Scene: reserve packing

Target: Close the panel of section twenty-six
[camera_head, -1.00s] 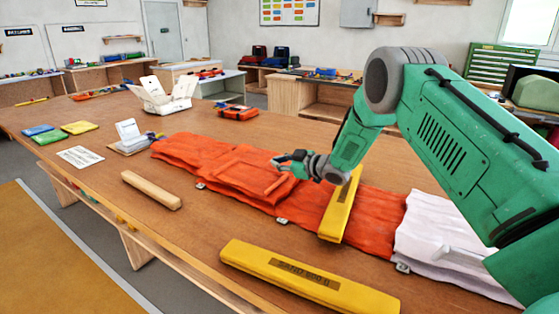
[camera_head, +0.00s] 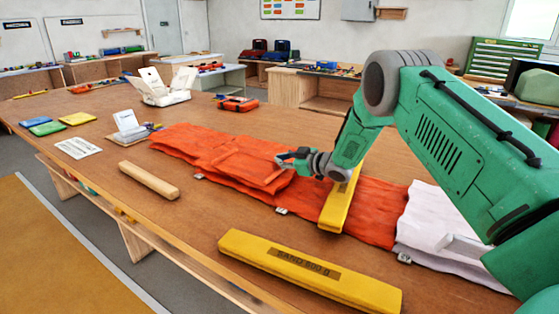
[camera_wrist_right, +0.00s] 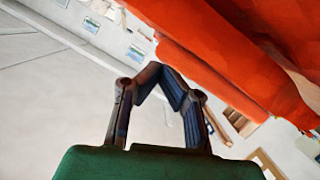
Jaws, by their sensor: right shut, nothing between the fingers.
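A long orange fabric piece (camera_head: 375,212) lies flat across the table, with a raised, layered flap panel (camera_head: 243,172) left of its middle. Any section number is too small to read. My right gripper (camera_head: 280,158) is shut and empty at the far right corner of the raised panel. In the right wrist view its fingertips (camera_wrist_right: 160,72) meet just beside orange fabric (camera_wrist_right: 225,50); whether they touch it I cannot tell. My left gripper is not in view.
A yellow bar (camera_head: 335,209) lies across the fabric, right of the panel. A second yellow bar (camera_head: 300,272), marked SAND, lies in front. A wooden bar (camera_head: 149,184) lies front left. White fabric (camera_head: 440,222) adjoins the orange at right. An open white box (camera_head: 167,88) stands behind.

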